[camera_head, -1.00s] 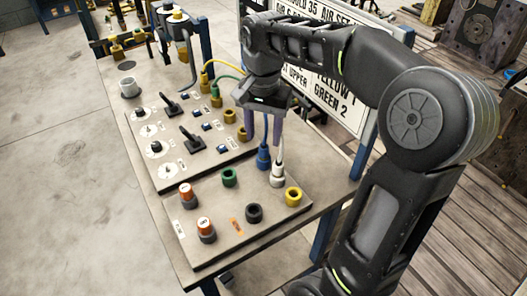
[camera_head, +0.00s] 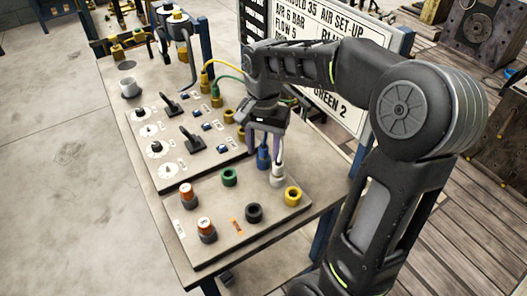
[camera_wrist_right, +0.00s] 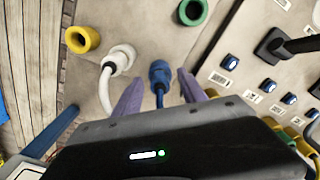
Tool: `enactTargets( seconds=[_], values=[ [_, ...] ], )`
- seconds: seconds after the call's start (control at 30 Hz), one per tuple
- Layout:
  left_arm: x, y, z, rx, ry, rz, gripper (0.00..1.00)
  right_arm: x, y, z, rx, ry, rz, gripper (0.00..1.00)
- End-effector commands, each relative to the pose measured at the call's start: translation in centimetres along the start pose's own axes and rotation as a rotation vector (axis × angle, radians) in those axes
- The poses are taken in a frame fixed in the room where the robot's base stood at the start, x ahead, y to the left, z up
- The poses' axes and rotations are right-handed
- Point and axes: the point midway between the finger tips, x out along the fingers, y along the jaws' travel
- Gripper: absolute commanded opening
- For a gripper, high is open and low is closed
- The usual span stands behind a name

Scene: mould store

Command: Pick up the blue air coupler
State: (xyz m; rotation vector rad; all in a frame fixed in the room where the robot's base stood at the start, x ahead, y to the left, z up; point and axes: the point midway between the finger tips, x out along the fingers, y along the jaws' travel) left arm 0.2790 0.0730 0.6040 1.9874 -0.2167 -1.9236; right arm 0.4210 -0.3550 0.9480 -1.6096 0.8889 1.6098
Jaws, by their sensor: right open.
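The blue air coupler (camera_head: 263,157) stands on the near panel (camera_head: 214,246), with a blue hose coming from its top. It also shows in the right wrist view (camera_wrist_right: 159,73). My right gripper (camera_head: 264,142) is open above it, with its purple fingers pointing down. In the right wrist view the two fingers (camera_wrist_right: 160,90) lie on either side of the blue hose, with the white coupler (camera_wrist_right: 122,57) outside the left finger. I cannot tell whether a finger touches anything. My left gripper is not in view.
The white coupler stands close beside the blue one, also seen in the head view (camera_head: 277,179). Near it are a yellow ring (camera_head: 293,196), a green ring (camera_head: 229,177) and a black ring (camera_head: 254,213). Two orange-topped knobs (camera_head: 186,194) (camera_head: 207,229) stand to the left. A sign board (camera_head: 345,95) rises behind.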

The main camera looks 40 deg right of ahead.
Motion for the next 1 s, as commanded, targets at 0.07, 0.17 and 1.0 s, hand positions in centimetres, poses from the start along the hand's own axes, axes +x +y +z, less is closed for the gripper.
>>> enactTargets(
  seconds=[0.07,0.17,1.0],
  values=[
    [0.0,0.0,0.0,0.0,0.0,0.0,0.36,-0.02,0.0,0.0,0.0,0.0,0.0,0.49],
    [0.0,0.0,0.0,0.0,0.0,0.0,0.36,-0.03,0.0,0.0,0.0,0.0,0.0,0.49],
    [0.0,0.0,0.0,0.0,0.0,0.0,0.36,-0.04,0.0,0.0,0.0,0.0,0.0,0.0]
  ],
)
